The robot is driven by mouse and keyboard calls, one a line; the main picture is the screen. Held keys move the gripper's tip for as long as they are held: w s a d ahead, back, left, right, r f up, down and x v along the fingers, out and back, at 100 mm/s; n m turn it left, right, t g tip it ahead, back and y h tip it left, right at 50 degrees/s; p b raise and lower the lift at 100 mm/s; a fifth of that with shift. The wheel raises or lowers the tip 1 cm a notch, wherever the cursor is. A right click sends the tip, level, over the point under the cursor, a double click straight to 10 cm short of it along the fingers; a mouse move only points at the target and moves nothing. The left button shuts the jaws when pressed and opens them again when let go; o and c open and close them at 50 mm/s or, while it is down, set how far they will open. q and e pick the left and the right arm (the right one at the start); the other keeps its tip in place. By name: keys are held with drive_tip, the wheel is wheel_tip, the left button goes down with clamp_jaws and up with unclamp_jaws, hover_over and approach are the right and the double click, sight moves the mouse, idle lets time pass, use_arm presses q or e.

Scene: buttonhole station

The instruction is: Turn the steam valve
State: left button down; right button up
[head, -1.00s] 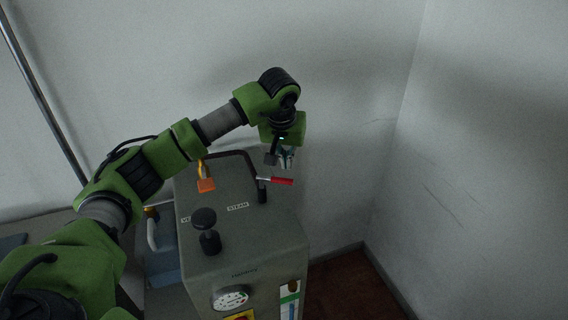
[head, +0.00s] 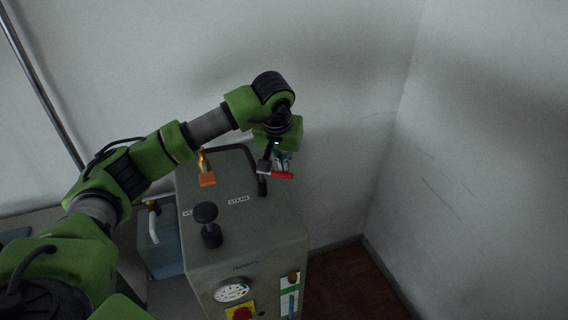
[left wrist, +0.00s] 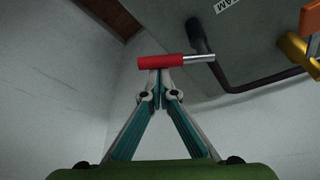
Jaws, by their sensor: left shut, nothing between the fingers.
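The steam valve is a lever with a red grip (head: 283,175) and a bare metal rod, on a dark post (head: 262,186) near the "STEAM" label (head: 238,199) on top of the grey machine. My left gripper (head: 281,167) is shut and empty, right at the red grip on its far side in the head view. In the left wrist view the closed fingertips (left wrist: 159,72) sit just below the red grip (left wrist: 162,61). I cannot tell whether they touch it. My right gripper is not in view.
A black knob (head: 207,213) stands on the machine top (head: 240,225). A gauge (head: 231,290) is on the front. A wall (head: 480,150) rises at the right.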

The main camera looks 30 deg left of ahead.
use_arm(q)
drive_tip(key=shift+s+d+f+m, duration=0.1)
drive_tip(key=shift+s+m, duration=0.05)
drive_tip(key=shift+m, duration=0.15)
drive_tip(key=shift+s+d+f+m+h+b, duration=0.1)
drive_tip(key=shift+s+m+h+b, duration=0.35)
drive_tip(key=shift+m+b, duration=0.6)
drive_tip(key=s+b, duration=0.4)
drive_tip(key=b, duration=0.1)
drive_tip(key=shift+s, duration=0.2)
drive_tip(key=shift+s+a, duration=0.1)
drive_tip(key=shift+a, duration=0.1)
drive_tip(key=v, duration=1.2)
